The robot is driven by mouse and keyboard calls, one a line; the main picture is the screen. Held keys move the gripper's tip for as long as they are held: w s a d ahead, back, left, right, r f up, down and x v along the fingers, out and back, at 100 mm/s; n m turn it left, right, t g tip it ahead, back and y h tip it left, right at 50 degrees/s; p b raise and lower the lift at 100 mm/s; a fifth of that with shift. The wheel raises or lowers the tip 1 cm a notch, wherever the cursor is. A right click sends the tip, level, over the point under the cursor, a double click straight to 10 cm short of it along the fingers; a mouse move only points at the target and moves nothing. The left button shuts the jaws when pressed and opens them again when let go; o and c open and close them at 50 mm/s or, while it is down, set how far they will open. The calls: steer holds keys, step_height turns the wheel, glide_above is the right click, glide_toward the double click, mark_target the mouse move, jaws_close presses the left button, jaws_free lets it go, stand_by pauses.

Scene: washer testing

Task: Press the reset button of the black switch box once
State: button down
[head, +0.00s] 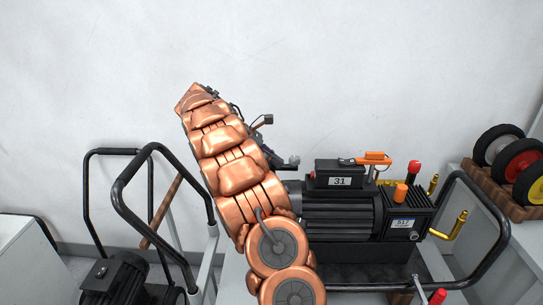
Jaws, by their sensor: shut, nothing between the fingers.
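The black switch box (325,168) sits on top of the dark ribbed motor (340,215) and has a white label reading 31 on its front. Its reset button cannot be made out clearly. My copper-coloured arm rises in front of the machine and hides what lies behind it. Dark parts that look like my gripper (291,161) show past the arm's right edge, close to the upper left of the switch box. It is shut with nothing held. Most of it is hidden behind the arm, and I cannot tell whether it touches the box.
An orange lever (376,158) and a red knob (414,167) stand right of the box. A black tube frame (497,205) surrounds the machine. Another black frame (128,170) stands at left. A brown rack (485,190) with several wheels is at right. The wall above is bare.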

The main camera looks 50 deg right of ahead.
mark_target(312, 175)
steer(key=p+x, duration=0.1)
steer(key=x, duration=0.4)
steer(key=shift+s+d, duration=0.15)
steer(key=shift+s, duration=0.1)
steer(key=shift+s+d+f+p, duration=0.2)
steer(key=shift+s+d+p, duration=0.55)
steer(key=shift+s+d, duration=0.35)
steer(key=shift+s+d+f, duration=0.15)
steer(key=shift+s+d, duration=0.15)
steer(key=shift+s, duration=0.3)
